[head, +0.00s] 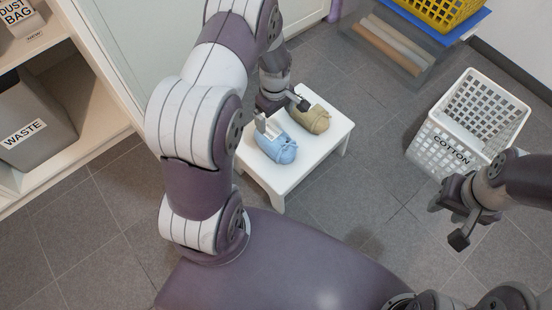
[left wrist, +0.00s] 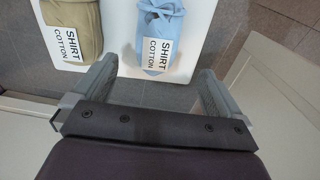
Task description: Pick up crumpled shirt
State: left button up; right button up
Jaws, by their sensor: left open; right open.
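A blue crumpled shirt bundle (head: 281,151) and a khaki one (head: 314,121) lie side by side on a small white table (head: 333,140). In the left wrist view, the blue bundle (left wrist: 160,22) and the khaki bundle (left wrist: 73,20) each carry a label reading SHIRT COTTON. My left gripper (head: 281,113) is open and empty near both bundles. In the left wrist view its fingers (left wrist: 155,80) spread wide, with the blue bundle ahead between them, apart from the fingertips. My right gripper (head: 449,224) is open and empty, away from the table at the right.
A white basket (head: 452,143) labelled COTTON stands on the floor at right. A yellow basket (head: 443,12) is at the back. A grey WASTE bin (head: 30,125) sits in the shelf at left. Tiled floor around the table is clear.

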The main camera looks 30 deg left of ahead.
aim_at(275, 136)
pick_arm(q)
jog(key=shift+n, duration=0.3)
jog(key=f+b, duration=0.3)
jog(key=f, duration=0.2)
jog(key=f+b, duration=0.3)
jog(key=f, duration=0.1)
jog(key=f+b, duration=0.3)
jog(key=f, duration=0.2)
jog(key=shift+w+f, duration=0.25)
jog(key=shift+f, duration=0.1)
jog(key=shift+r, duration=0.2)
jog(key=c, duration=0.9)
